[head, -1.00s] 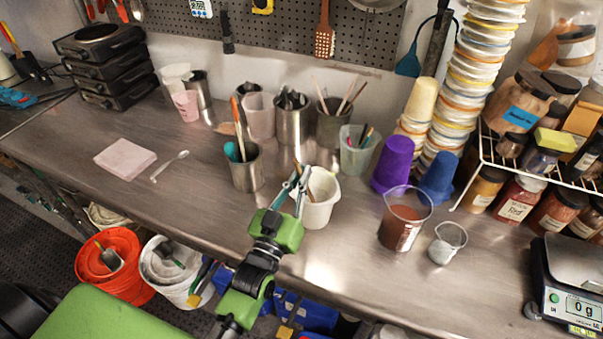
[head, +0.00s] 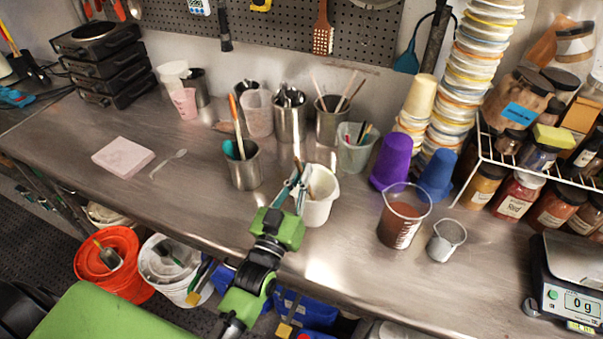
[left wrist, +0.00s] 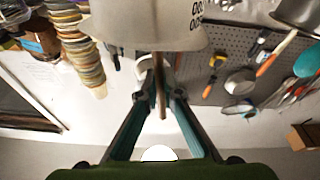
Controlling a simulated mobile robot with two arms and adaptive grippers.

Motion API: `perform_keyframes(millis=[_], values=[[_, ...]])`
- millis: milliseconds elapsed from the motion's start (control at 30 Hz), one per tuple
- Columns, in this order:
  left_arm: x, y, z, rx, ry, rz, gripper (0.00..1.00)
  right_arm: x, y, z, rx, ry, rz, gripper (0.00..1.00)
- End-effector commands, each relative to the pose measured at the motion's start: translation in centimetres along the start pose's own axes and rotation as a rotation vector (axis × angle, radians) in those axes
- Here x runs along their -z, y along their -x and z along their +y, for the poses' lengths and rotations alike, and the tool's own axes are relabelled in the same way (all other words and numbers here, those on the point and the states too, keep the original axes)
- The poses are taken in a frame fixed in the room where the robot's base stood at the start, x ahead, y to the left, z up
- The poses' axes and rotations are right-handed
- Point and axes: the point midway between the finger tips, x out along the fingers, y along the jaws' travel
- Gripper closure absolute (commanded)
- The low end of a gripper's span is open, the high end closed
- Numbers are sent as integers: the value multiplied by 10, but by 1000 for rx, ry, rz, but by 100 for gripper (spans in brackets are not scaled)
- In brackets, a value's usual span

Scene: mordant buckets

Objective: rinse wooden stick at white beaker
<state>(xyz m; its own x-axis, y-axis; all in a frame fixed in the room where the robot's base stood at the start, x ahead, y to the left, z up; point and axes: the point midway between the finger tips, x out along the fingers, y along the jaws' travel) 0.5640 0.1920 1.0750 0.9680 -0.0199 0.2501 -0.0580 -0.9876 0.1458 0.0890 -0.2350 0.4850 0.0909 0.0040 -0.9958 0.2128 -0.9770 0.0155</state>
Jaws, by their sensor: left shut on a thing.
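The white beaker (head: 321,209) stands upright on the steel bench in the head view. It also shows large at the top of the left wrist view (left wrist: 150,25), with dark markings on its wall. My left gripper (head: 299,178) is at the beaker's left side, its fingers close to the rim. It is shut on the thin brown wooden stick (left wrist: 162,104), seen between the fingers in the left wrist view. The beaker hides part of the stick there, and I cannot tell how deep it reaches inside. My right gripper is not in view.
A metal cup with brushes (head: 245,172) stands close left of the gripper. A clear cup with pens (head: 354,156) and a purple cup (head: 391,162) stand behind. A beaker of brown liquid (head: 402,224) and a small cup (head: 446,241) stand right. The bench front is clear.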

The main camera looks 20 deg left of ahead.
Motion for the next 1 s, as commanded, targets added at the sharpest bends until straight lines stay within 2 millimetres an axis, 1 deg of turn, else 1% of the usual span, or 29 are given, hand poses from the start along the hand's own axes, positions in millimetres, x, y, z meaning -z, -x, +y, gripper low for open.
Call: perform_keyframes(millis=[333,800,1000], values=[[4,9,-9,0,0,0,100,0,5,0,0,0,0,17],[0,-2,2,0,1,1,100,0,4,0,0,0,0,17],[0,0,0,0,-1,0,100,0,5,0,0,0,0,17]])
